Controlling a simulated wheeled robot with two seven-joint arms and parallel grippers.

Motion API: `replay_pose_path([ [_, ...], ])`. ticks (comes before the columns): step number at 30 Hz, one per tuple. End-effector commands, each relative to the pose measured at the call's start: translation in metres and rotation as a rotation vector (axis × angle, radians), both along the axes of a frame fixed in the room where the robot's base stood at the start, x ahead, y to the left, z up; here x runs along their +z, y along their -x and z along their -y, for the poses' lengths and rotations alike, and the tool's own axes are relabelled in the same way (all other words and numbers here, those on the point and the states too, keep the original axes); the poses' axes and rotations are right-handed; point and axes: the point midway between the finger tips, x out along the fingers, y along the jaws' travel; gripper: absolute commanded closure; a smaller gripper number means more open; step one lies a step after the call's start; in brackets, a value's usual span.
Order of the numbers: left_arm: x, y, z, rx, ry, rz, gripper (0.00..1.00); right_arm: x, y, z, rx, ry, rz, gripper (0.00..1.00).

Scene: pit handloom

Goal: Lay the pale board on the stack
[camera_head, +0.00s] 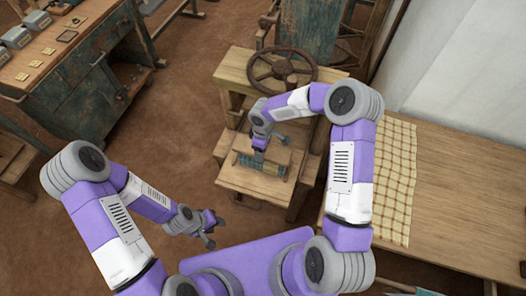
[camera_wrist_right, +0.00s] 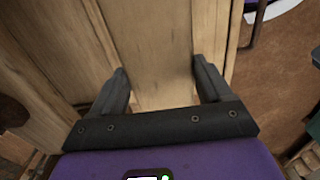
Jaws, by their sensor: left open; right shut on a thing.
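In the head view a pale board (camera_head: 285,154) is at my right gripper (camera_head: 259,152), over the wooden press bed. In the right wrist view the pale board (camera_wrist_right: 157,50) runs between the two fingers of the right gripper (camera_wrist_right: 163,78), which is shut on it. A dark greenish stack (camera_head: 265,170) shows just below and in front of the board. Whether the board touches the stack I cannot tell. My left gripper (camera_head: 212,231) is open and empty, low and left of the press, away from the board.
The wooden press (camera_head: 250,188) has a large handwheel (camera_head: 282,70) behind my right gripper. A wooden table (camera_head: 455,190) with a checked cloth (camera_head: 393,180) stands at the right. A worn workbench (camera_head: 90,75) stands at the upper left. Brown floor between is clear.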

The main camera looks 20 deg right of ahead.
Motion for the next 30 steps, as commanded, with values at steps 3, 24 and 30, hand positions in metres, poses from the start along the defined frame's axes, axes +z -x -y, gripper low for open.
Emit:
replay_pose_path([
  [3, -0.001, 0.0, 0.0, 0.0, 0.0, 0.0, 0.57, -0.017, 0.001, 0.0, 0.0, -0.002, -0.002, 0.59],
  [24, -0.006, 0.0, 0.0, 0.0, 0.0, 0.0, 0.57, -0.036, 0.0, 0.0, -0.001, 0.0, 0.0, 0.0],
  [30, -0.005, 0.0, 0.0, 0.0, 0.0, 0.0, 0.57, -0.035, 0.0, 0.0, -0.001, 0.0, 0.0, 0.0],
])
